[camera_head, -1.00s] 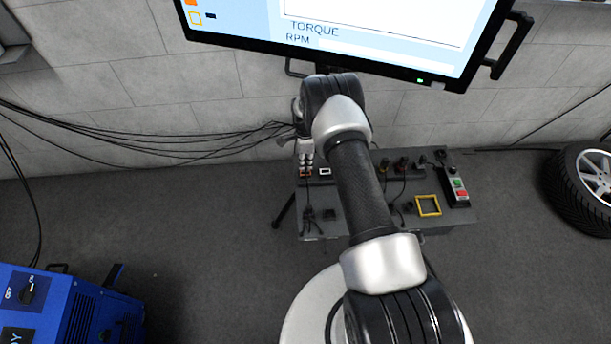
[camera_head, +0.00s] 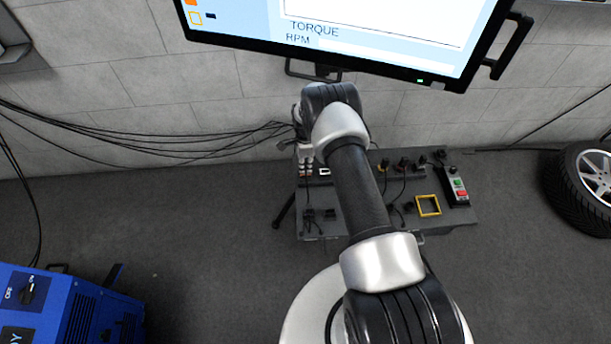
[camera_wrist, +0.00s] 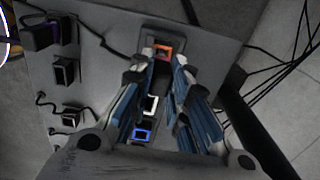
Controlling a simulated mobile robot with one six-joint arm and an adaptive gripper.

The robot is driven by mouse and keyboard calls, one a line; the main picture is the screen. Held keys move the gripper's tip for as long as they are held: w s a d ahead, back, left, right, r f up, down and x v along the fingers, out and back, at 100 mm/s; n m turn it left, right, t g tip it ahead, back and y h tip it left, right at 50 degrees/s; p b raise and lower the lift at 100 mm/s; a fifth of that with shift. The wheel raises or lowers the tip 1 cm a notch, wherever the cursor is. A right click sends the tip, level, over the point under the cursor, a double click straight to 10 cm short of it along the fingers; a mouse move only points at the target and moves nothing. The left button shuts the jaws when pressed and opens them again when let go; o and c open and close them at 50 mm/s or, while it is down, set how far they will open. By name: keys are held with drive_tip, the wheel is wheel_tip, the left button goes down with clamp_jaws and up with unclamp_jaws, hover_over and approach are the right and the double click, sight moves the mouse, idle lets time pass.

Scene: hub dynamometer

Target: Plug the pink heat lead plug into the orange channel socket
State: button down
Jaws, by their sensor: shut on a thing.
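My gripper (camera_wrist: 163,74) is shut on a dark object between its blue-padded fingers in the wrist view. I take it for the heat lead plug, but no pink shows and its front end is hidden. The orange-rimmed channel socket (camera_wrist: 163,49) lies just beyond the fingertips, near the top edge of the grey bench. I cannot tell whether the held plug touches it. In the head view my gripper (camera_head: 305,169) points down over the bench's back left corner and covers the orange socket.
A white-rimmed socket (camera_wrist: 150,107) and a blue-rimmed socket (camera_wrist: 143,135) line up below the orange one. Several dark plugs with cables, one purple-rimmed (camera_wrist: 46,36), lie to the left. A yellow frame (camera_head: 428,205) and a button box (camera_head: 457,187) are at the bench's right.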

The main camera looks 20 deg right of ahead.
drive_tip(key=shift+f, duration=0.45)
drive_tip(key=c, duration=1.5)
unclamp_jaws()
drive_tip(key=shift+o, duration=0.2)
drive_tip(key=shift+r, duration=0.15)
wheel_tip(320, 180, up, 12)
